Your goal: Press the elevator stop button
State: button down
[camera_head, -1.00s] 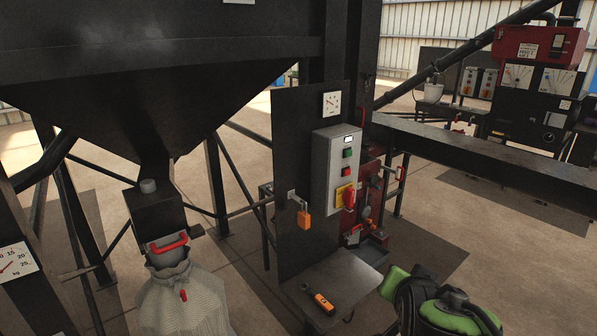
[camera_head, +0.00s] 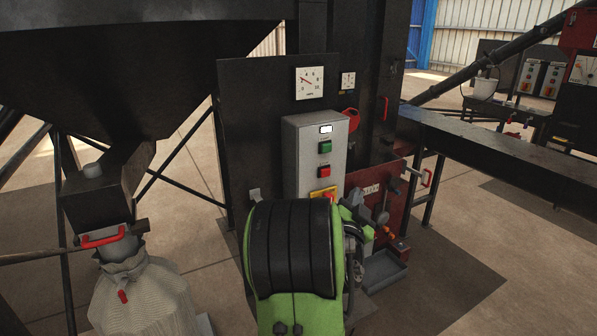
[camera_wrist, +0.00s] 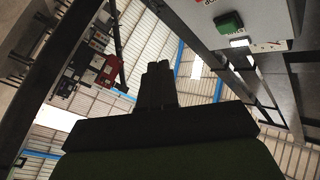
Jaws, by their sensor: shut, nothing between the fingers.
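The grey control box (camera_head: 300,150) is mounted on a dark upright panel. It carries a white lamp (camera_head: 326,129) on top, a green button (camera_head: 325,147) below it and a red button (camera_head: 324,171) under that. My green and black arm stands in front of the box's lower part and hides my gripper in the head view. In the wrist view my gripper (camera_wrist: 158,68) is shut and empty, apart from the box. The green button also shows there at the upper right (camera_wrist: 229,22), beside partly cut-off lettering. The red button is not clearly visible in the wrist view.
A yellow plate with a red switch (camera_head: 324,193) is partly covered by my arm. A sack (camera_head: 145,298) hangs under a hopper at left. A long dark beam (camera_head: 490,150) runs to the right.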

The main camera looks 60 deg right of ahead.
aim_at(326, 173)
jog(key=w+d, duration=0.3)
jog(key=w, duration=0.5)
jog(key=shift+d+p, duration=0.35)
jog(key=shift+d, duration=0.05)
jog(key=shift+w+r, duration=0.1)
dwell(1.9)
jog(key=shift+w+d+b, duration=0.15)
jog(key=shift+w+b, duration=0.1)
jog(key=shift+b, duration=0.05)
jog(key=shift+w+d, duration=0.2)
jog(key=shift+w, duration=0.15)
dwell(0.6)
jog(key=shift+s+b, duration=0.1)
jog(key=shift+b, duration=0.25)
jog(key=shift+s+a+b, duration=0.4)
jog(key=shift+s, duration=0.25)
